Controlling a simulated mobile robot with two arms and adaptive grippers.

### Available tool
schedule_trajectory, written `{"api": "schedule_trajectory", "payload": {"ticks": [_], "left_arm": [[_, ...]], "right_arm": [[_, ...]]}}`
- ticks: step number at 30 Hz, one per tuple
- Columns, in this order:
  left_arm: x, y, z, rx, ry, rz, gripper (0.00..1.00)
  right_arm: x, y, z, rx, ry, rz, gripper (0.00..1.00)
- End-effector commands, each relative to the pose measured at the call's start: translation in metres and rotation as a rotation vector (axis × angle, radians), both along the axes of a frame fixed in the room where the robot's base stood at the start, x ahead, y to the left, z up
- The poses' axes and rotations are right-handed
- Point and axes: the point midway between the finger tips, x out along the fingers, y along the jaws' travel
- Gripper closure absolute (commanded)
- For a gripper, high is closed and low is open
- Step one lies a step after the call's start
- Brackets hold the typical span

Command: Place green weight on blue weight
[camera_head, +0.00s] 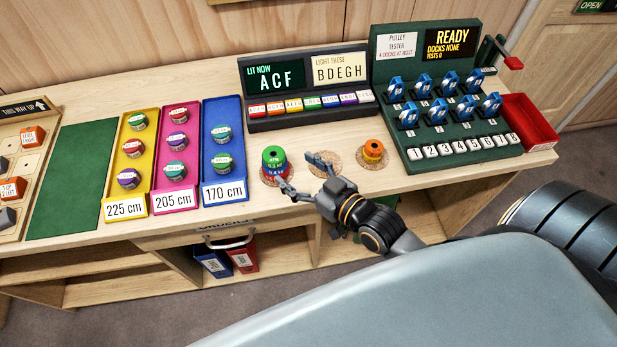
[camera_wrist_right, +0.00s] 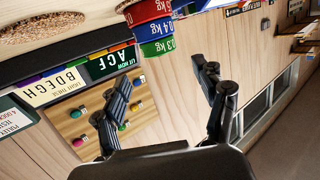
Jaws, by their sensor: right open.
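The green weight (camera_head: 273,154), marked 0.3 kg, sits on top of the blue weight (camera_head: 276,167), which rests on a red weight (camera_wrist_right: 147,10). The stack stands on a cork disc near the counter's front edge. In the right wrist view the picture is upside down, with the green weight (camera_wrist_right: 157,47) lowest and the blue weight (camera_wrist_right: 152,29) against it. My right gripper (camera_head: 302,178) is open and empty, just right of and in front of the stack, with its fingers apart from the green weight. My left gripper is not in view.
A cork disc (camera_head: 335,165) with nothing seen on it lies beside the gripper. An orange weight (camera_head: 373,150) stands on another disc to the right. Behind are a lit sign (camera_head: 275,76) and the pulley tester (camera_head: 463,152). Coloured trays (camera_head: 222,190) with holds lie left.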

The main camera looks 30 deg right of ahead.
Motion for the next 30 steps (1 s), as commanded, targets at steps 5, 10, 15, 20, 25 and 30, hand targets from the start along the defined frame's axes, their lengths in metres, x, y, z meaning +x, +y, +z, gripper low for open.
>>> {"api": "schedule_trajectory", "payload": {"ticks": [5, 10, 15, 20, 25, 30], "left_arm": [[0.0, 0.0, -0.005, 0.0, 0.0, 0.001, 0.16], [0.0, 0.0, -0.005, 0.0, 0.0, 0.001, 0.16], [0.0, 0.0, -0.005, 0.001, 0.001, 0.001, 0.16], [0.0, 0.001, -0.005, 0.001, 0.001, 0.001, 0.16], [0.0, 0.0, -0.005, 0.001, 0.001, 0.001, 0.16], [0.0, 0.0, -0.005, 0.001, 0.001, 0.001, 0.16]], "right_arm": [[-0.024, -0.008, 0.004, -0.002, 0.002, 0.0, 0.28], [-0.032, -0.01, 0.007, -0.001, 0.0, 0.001, 0.28], [-0.032, -0.01, 0.008, -0.001, -0.001, 0.0, 0.28], [-0.032, -0.01, 0.008, 0.0, -0.001, 0.0, 0.28], [-0.032, -0.01, 0.007, 0.0, -0.001, 0.0, 0.28], [-0.034, -0.008, 0.002, -0.013, 0.042, 0.002, 0.28]]}}
